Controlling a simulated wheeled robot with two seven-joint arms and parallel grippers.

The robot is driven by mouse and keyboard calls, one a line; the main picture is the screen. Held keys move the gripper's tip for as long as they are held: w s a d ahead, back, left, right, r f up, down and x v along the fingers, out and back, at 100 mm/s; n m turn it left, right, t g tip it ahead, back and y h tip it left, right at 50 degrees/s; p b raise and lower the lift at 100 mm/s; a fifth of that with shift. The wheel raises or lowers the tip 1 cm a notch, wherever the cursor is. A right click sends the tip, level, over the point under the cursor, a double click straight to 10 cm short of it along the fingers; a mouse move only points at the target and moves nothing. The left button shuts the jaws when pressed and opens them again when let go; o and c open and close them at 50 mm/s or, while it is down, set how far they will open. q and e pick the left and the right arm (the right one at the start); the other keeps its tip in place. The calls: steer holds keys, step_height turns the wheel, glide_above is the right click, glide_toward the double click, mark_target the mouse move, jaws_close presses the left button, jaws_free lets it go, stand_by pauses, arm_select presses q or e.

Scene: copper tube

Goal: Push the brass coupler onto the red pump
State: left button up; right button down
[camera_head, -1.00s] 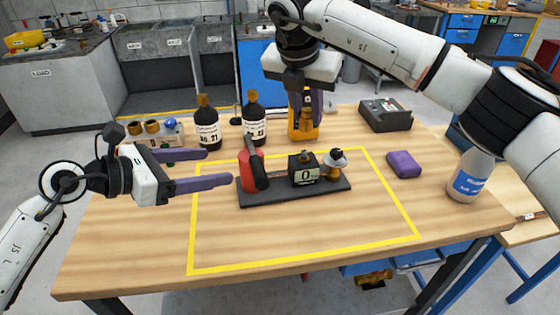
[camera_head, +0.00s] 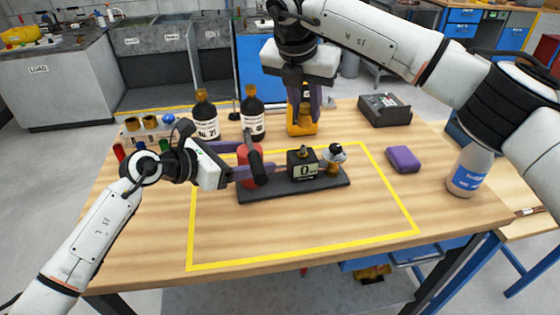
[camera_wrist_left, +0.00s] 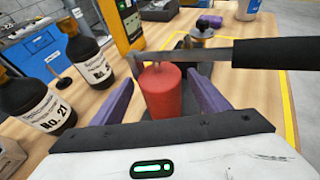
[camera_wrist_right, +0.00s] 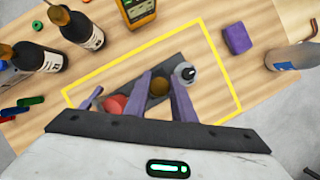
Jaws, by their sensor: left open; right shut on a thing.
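The red pump (camera_head: 243,157) stands upright at the left end of a dark base plate (camera_head: 300,190). Its black handle (camera_head: 255,160) sticks out sideways. My left gripper (camera_head: 254,173) is open, with its purple fingers on either side of the pump; the red body shows between them in the left wrist view (camera_wrist_left: 162,95). I cannot tell if they touch it. My right gripper (camera_head: 308,110) is raised above the plate, pointing down, and shut on the brass coupler (camera_wrist_right: 159,86). The coupler is apart from the pump, which shows to its left in the right wrist view (camera_wrist_right: 116,106).
Behind stand two dark bottles (camera_head: 206,122) and a yellow meter (camera_head: 301,125). A purple block (camera_head: 403,159) lies right. The front table is clear.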

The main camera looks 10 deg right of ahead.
arm_select(q)
steer(key=shift+w+d, duration=0.1)
steer(key=shift+d, duration=0.05)
steer(key=shift+f, duration=0.1)
steer(key=c, duration=1.5)
steer(key=shift+d, duration=0.1)
arm_select(e)
glide_above(304, 146)
steer(key=shift+f, duration=2.45)
steer(key=shift+f, duration=0.1)
steer(key=shift+f, duration=0.75)
steer(key=shift+f, duration=0.65)
steer(key=c, duration=1.4)
jaws_free()
